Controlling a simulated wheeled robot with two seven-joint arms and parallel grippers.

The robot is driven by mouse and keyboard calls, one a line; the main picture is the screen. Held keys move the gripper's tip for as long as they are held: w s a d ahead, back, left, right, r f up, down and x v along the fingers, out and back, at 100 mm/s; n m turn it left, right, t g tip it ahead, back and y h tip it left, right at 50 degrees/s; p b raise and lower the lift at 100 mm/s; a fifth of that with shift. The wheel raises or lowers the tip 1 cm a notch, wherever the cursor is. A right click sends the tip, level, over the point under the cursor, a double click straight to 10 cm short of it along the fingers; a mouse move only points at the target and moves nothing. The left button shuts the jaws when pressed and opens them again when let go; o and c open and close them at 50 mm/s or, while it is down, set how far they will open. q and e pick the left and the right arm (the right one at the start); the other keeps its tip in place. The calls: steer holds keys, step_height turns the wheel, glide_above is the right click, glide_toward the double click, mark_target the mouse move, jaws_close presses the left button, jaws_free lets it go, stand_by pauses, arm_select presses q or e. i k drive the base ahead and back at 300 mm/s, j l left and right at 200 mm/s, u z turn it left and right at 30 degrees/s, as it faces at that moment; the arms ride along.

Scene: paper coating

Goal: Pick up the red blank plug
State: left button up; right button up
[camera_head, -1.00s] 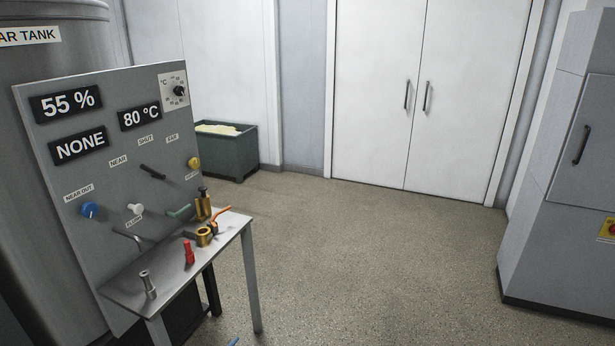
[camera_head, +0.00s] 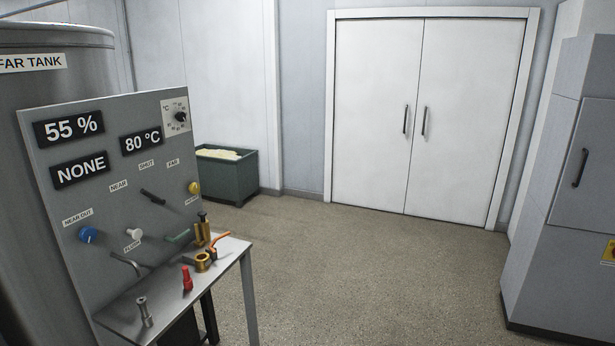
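The red blank plug (camera_head: 187,279) stands upright on the small metal shelf table (camera_head: 236,251) in front of the grey control panel. It is small and bottle-shaped. A grey metal fitting (camera_head: 145,312) stands to its left, nearer the front. A brass ring-shaped fitting (camera_head: 203,262) lies just behind it, beside an orange-handled part (camera_head: 217,244). Neither of my grippers shows in this view.
The control panel (camera_head: 120,215) with knobs and levers rises behind the table, against the far tank (camera_head: 30,95). A green bin (camera_head: 227,178) stands by the back wall. A grey cabinet (camera_head: 560,240) is at the right. The floor between (camera_head: 370,270) is clear.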

mark_target(187, 283)
steer(key=u, duration=0.3)
steer(key=i+l+u, duration=0.6)
steer(key=l, duration=0.3)
steer(key=i+l+u, duration=0.2)
steer(key=l, duration=0.15)
